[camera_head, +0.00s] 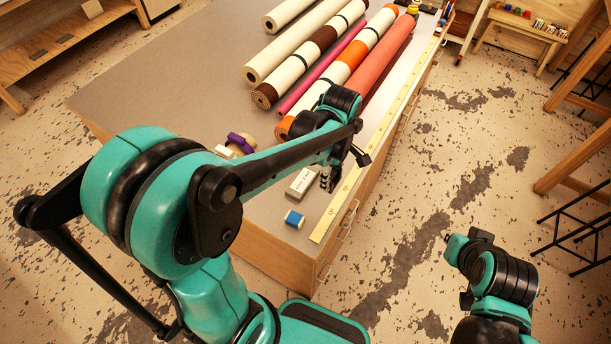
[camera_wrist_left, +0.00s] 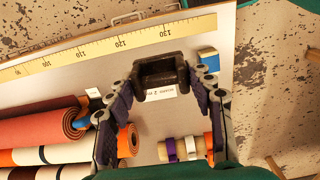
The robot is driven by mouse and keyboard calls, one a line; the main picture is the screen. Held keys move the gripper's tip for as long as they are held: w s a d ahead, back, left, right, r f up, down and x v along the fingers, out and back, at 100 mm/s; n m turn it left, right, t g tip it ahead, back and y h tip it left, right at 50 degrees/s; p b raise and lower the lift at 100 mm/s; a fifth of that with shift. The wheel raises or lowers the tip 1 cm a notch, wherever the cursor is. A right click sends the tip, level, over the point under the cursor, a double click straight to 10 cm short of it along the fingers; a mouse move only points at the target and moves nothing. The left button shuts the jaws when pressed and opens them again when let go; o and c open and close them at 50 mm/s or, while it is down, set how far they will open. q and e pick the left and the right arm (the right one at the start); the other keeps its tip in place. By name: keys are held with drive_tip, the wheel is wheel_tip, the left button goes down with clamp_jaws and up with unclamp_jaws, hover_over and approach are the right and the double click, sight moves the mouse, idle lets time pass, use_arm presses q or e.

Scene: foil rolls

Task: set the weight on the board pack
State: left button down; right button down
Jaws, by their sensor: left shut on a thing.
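My left gripper (camera_head: 331,182) hangs over the near right part of the table. In the left wrist view its two fingers (camera_wrist_left: 160,82) are shut on a dark block-like thing with a recess, which I take for the weight (camera_wrist_left: 160,70). In the head view the weight is hard to tell from the dark fingers. A pale, flat pack with a label, likely the board pack (camera_head: 301,182), lies on the table beside the left gripper. In the wrist view its printed white face (camera_wrist_left: 158,93) shows just past the weight, which partly hides it. My right gripper (camera_head: 456,243) is off the table; its jaws are unclear.
A yellow ruler (camera_head: 345,190) runs along the table's right edge. A small blue block (camera_head: 294,218) lies nearby. Several long rolls (camera_head: 340,60) fill the far part. The table's left side (camera_head: 150,90) is clear.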

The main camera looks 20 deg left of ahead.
use_arm(q)
drive_tip(key=w+a+f, duration=0.1)
drive_tip(key=a+f, duration=0.1)
drive_tip(key=a, duration=0.1)
drive_tip(key=w+a+f+b, duration=0.1)
drive_tip(key=w+a+f, duration=0.1)
drive_tip(key=a, duration=0.2)
drive_tip(key=w+a+f, duration=0.1)
drive_tip(key=a+f, duration=0.1)
drive_tip(key=a, duration=0.1)
drive_tip(key=shift+w+a+f, duration=0.2)
drive_tip(key=shift+w+f, duration=0.05)
drive_tip(key=shift+f, duration=0.15)
wheel_tip(320, 180, down, 4)
drive_tip(key=shift+r+b, duration=0.1)
drive_tip(key=shift+b, duration=0.6)
drive_tip(key=shift+f, duration=0.2)
drive_tip(key=shift+f, duration=0.1)
drive_tip(key=c, duration=0.6)
unclamp_jaws()
